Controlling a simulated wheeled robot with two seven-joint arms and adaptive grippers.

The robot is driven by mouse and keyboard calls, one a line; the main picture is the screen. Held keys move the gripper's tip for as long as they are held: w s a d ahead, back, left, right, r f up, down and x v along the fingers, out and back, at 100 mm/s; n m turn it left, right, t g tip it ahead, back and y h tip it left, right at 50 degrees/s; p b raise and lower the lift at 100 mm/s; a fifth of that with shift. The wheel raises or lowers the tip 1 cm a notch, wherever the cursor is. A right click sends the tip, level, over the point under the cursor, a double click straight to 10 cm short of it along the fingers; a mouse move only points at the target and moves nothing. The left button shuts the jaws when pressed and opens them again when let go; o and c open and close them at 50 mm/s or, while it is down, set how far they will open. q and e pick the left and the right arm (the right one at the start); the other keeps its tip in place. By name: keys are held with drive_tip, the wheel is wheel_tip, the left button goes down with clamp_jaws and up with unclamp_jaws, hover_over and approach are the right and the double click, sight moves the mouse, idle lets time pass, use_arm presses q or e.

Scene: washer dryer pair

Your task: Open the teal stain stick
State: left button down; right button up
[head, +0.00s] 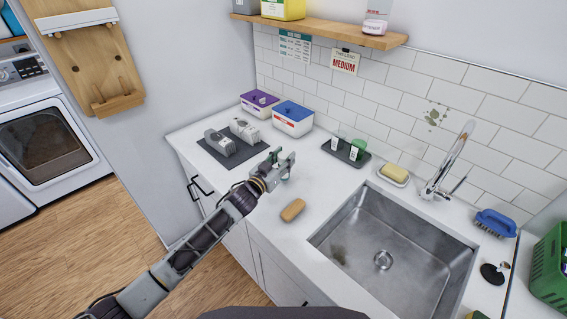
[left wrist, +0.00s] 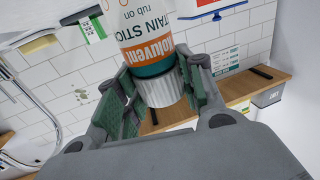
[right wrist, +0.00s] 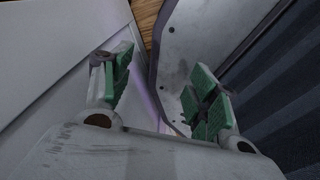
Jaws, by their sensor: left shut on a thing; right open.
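The stain stick (left wrist: 150,50) shows in the left wrist view as a white bottle with orange and teal lettering and a teal band. Its ribbed whitish cap (left wrist: 172,92) sits between the fingers of my left gripper (left wrist: 160,88), which is shut on it. The cap meets the teal band with no clear gap. The bottle's far end is cut off by the frame. In the head view my left gripper (head: 281,166) is above the counter, and the stick is hard to make out there. My right gripper (right wrist: 160,90) is open and empty in the right wrist view; the head view does not show it.
A dark tray (head: 331,151) with small green-and-white items stands by the wall. A tan oblong block (head: 292,210) lies near the sink (head: 345,240). Two lidded boxes (head: 293,127) and a dark mat (head: 212,151) with grey objects are at the back left.

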use_arm(q)
drive_tip(key=shift+f, duration=0.9)
drive_tip(key=shift+f, duration=0.15)
drive_tip(key=c, duration=0.9)
unclamp_jaws()
drive_tip(key=shift+r, duration=0.2)
drive_tip(key=shift+s+a+f, duration=0.15)
drive_tip(key=shift+s+a, duration=0.1)
drive_tip(key=shift+s, duration=0.2)
drive_tip(key=shift+b+v, duration=0.55)
drive_tip(key=shift+v, duration=4.9)
